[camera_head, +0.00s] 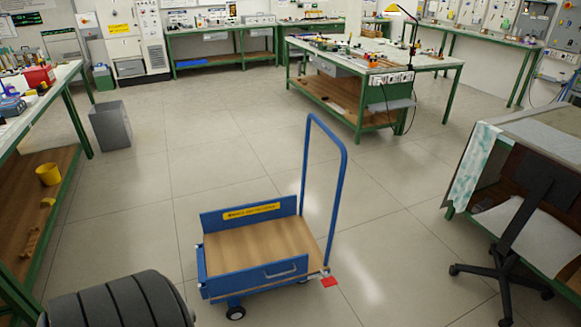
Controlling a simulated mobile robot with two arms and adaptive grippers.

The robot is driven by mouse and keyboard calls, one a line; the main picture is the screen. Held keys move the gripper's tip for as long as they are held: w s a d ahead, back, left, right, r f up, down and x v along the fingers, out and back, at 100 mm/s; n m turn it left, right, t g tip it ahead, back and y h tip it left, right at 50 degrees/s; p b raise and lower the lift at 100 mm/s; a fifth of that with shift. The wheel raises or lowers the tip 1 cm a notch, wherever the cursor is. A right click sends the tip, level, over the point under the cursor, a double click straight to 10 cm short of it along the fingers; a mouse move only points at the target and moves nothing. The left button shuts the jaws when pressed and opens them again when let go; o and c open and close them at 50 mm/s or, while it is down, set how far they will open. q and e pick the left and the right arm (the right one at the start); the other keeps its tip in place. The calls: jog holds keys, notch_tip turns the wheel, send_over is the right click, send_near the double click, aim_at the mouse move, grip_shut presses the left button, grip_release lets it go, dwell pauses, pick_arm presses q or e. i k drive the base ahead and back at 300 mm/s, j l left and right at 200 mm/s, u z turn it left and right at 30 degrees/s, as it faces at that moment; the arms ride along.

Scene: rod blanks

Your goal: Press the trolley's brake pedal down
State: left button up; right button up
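A blue trolley (262,246) with a wooden deck stands on the tiled floor at the lower middle. Its tall blue push handle (346,190) rises at its right end. A red brake pedal (329,282) sticks out low at the trolley's right end, near the foot of the handle. From this view I cannot tell whether the pedal is up or down. The deck is empty. Neither of my grippers is in view.
A dark ribbed rounded object (118,302) fills the lower left. A black office chair (520,225) and a bench (535,135) stand at the right. A grey bin (111,125) and a workbench stand at the left.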

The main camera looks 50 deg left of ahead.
aim_at(326, 281)
jog(key=u, duration=1.15)
